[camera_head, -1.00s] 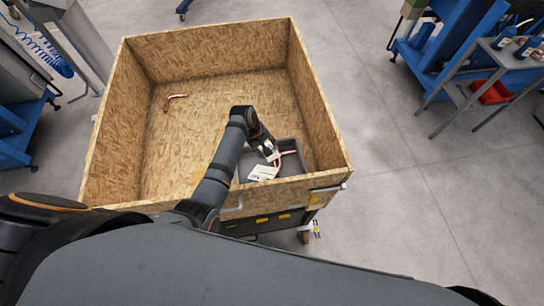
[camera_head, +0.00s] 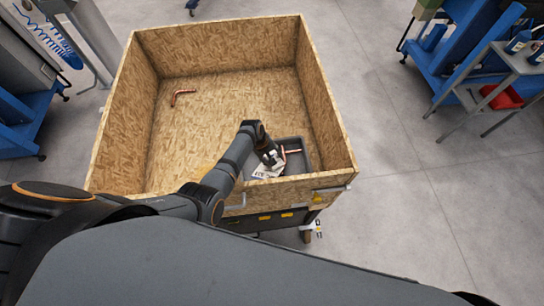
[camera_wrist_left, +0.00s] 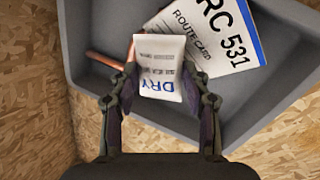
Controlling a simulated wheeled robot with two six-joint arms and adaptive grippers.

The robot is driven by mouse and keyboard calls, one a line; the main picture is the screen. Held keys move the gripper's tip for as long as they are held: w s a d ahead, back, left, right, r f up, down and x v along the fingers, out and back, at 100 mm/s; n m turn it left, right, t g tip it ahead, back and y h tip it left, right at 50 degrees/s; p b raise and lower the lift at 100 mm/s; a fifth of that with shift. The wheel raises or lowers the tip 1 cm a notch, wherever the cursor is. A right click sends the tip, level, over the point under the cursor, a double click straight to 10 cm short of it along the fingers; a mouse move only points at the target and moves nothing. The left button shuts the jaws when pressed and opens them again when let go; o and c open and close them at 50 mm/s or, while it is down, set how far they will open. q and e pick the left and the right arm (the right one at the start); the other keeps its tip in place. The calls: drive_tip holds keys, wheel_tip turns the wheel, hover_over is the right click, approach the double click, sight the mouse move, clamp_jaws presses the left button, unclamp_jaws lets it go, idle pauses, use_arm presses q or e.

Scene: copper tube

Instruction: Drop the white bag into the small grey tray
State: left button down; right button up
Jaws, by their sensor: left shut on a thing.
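The small grey tray (camera_head: 302,166) sits in the near right corner of the wooden crate. My left gripper (camera_wrist_left: 160,78) is shut on the white bag (camera_wrist_left: 160,62), a small packet with "DRY" printed on it. In the left wrist view the bag hangs between the fingers in front of the tray (camera_wrist_left: 95,28); its exact height above the tray floor cannot be told. In the head view my left gripper (camera_head: 270,158) is over the tray and mostly hides the bag. My right gripper is not in view.
A white route card (camera_wrist_left: 218,32) marked "RC 531" and a copper tube (camera_head: 291,152) lie in the tray. Another bent copper tube (camera_head: 181,93) lies on the crate floor at the far left. The crate walls (camera_head: 328,110) rise close around the tray.

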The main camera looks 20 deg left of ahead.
use_arm(q)
drive_tip(key=shift+f, duration=0.35)
drive_tip(key=c, duration=0.6)
unclamp_jaws()
drive_tip(key=shift+r, duration=0.1)
drive_tip(key=p+v, duration=0.1)
drive_tip(key=v, duration=0.3)
drive_tip(key=shift+r, duration=0.25)
drive_tip(key=v, duration=0.8)
drive_tip(key=shift+r, duration=0.15)
